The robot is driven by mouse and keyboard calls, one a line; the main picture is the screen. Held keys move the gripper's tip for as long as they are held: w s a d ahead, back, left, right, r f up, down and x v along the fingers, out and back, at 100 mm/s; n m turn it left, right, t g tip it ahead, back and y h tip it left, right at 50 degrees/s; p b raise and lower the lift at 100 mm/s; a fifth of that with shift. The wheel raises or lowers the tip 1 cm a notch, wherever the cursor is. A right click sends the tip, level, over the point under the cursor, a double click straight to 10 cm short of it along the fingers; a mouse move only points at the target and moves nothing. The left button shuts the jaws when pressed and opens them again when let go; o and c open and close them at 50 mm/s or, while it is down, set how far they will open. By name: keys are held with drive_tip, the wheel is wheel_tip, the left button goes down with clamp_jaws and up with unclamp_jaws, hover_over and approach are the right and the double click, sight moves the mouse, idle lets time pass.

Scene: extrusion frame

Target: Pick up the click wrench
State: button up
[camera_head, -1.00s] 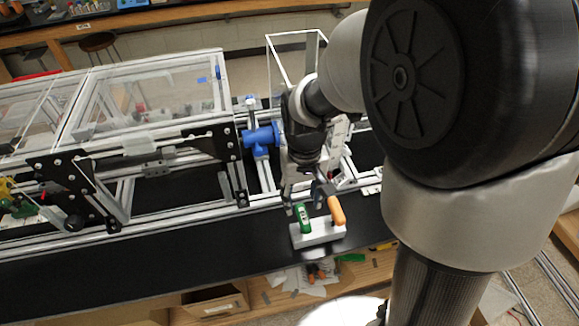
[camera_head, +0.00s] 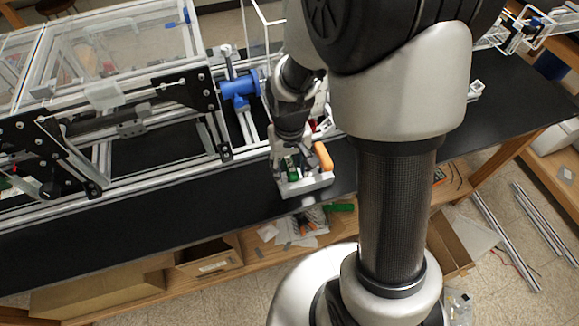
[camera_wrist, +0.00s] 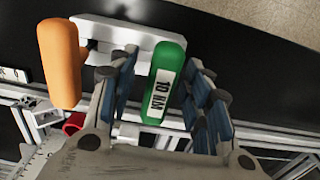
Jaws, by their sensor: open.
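The click wrench shows as a green handle with a white "10 NM" label (camera_wrist: 166,78) in the wrist view. It stands in a light grey holder block (camera_head: 310,187) near the front edge of the black table. In the head view the green handle (camera_head: 292,172) is partly hidden by my gripper. My gripper (camera_wrist: 160,66) is open, with one finger on each side of the green handle. A gap shows between the handle and the fingers on both sides. The wrench's lower end is hidden.
An orange-handled tool (camera_head: 323,156) stands in the same holder, close beside my gripper, and also shows in the wrist view (camera_wrist: 60,65). An aluminium extrusion frame (camera_head: 120,184) and a blue fitting (camera_head: 240,87) lie behind. The black table (camera_head: 130,232) is clear to the left.

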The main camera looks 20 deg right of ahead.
clamp_jaws()
idle(0.4)
drive_tip(key=shift+r, duration=0.15)
wheel_tip(320, 180, up, 20)
drive_tip(key=p, duration=0.5)
